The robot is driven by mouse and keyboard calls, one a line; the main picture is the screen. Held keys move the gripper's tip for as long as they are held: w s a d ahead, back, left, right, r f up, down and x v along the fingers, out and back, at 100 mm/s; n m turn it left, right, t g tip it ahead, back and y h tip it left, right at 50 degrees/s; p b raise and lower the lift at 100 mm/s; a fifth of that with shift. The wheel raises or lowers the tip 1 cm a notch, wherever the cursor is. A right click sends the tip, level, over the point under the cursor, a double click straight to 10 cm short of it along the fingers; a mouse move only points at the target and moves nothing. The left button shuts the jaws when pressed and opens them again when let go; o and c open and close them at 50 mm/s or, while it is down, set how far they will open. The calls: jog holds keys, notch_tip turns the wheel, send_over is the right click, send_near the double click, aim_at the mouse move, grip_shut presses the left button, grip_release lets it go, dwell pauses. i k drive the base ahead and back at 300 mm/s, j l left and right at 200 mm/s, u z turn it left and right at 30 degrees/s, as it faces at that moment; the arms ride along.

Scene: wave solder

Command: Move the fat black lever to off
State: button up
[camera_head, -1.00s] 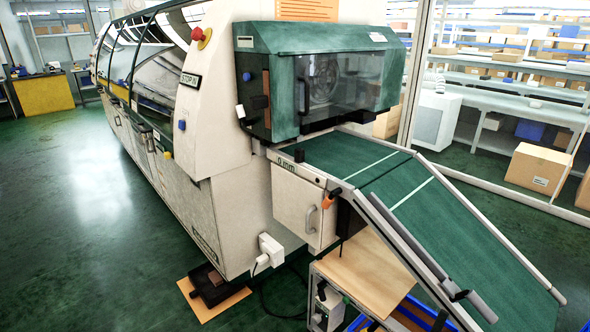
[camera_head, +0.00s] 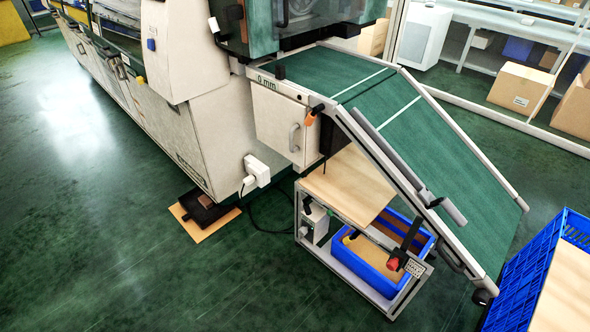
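A smaller black lever with an orange base (camera_head: 313,114) sits at the conveyor's side, and a black bar with a red end (camera_head: 405,245) stands by the lower frame. Which of these is the fat black lever is not certain. My gripper is not in view.
A green sloping conveyor (camera_head: 440,155) runs down to the right from the machine. Below it is a frame with a wooden shelf (camera_head: 345,187) and a blue bin (camera_head: 368,281). A blue crate (camera_head: 515,290) stands at the right. The green floor at the left is open.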

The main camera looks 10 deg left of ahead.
aim_at(307, 208)
jog(key=i+j, duration=0.2)
jog(key=j, duration=0.15)
jog(key=i+j+z, duration=0.15)
jog(key=j, duration=0.15)
jog(key=i+j, duration=0.2)
jog(key=j, duration=0.15)
jog(key=i+j+z, duration=0.1)
jog(key=j, duration=0.25)
jog(key=i+j+z, duration=0.1)
jog(key=j, duration=0.3)
jog(key=i+j, duration=0.25)
jog(key=i+j+z, duration=0.1)
jog(key=j, duration=0.4)
jog(key=i+j+z, duration=0.1)
jog(key=j, duration=0.3)
jog(key=i+l, duration=0.05)
